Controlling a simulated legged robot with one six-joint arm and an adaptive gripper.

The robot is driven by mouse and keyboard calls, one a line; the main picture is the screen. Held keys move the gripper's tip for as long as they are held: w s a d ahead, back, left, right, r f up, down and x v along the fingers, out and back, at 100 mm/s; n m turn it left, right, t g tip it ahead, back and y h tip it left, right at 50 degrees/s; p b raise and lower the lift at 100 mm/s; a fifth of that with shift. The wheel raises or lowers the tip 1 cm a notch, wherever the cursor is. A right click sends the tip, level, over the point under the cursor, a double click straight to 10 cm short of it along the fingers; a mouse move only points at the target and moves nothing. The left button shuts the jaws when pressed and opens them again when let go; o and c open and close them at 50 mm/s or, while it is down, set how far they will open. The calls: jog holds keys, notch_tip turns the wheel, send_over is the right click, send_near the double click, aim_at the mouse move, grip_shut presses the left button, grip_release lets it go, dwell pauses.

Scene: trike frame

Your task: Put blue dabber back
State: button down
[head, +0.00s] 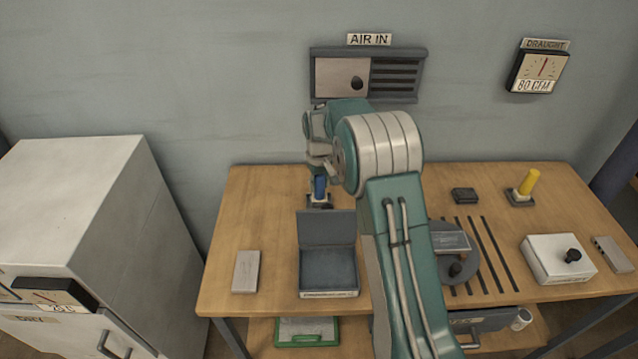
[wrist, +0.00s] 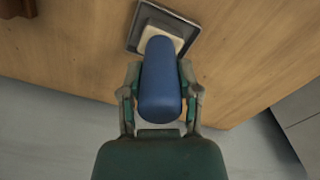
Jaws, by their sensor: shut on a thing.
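The blue dabber (wrist: 160,85) is between the two fingers of my gripper (wrist: 160,90) in the wrist view, and the gripper is shut on its blue handle. Its pale lower end meets a small dark square holder (wrist: 190,28) on the table; whether it is seated or just above is hard to tell. In the head view the blue dabber (head: 319,187) shows below my gripper (head: 320,170), behind the open box. My arm hides part of the table there.
An open grey box (head: 328,270) stands in front of the dabber, lid raised. A yellow dabber (head: 528,182) stands in its own holder at the back right. A grey block (head: 246,271) lies left. A wall vent (head: 400,75) is behind my arm. The table's left back is clear.

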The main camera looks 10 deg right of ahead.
jog(key=shift+c, duration=1.5)
grip_release()
jog(key=shift+a, duration=0.15)
notch_tip(320, 180, up, 12)
jog(key=shift+r, duration=0.1)
jog(key=s+r+m+t, duration=0.1)
jog(key=s+r+t, duration=0.2)
jog(key=s+r, duration=1.15)
jog(key=s+f+m+t, duration=0.1)
jog(key=s+f, duration=0.1)
jog(key=s, duration=0.9)
jog(key=s+f+m+t, duration=0.1)
jog(key=s+f, duration=0.1)
jog(key=s, duration=0.9)
jog(key=shift+s+f+t, duration=0.25)
jog(key=shift+s+t, duration=0.05)
jog(key=shift+s, duration=0.05)
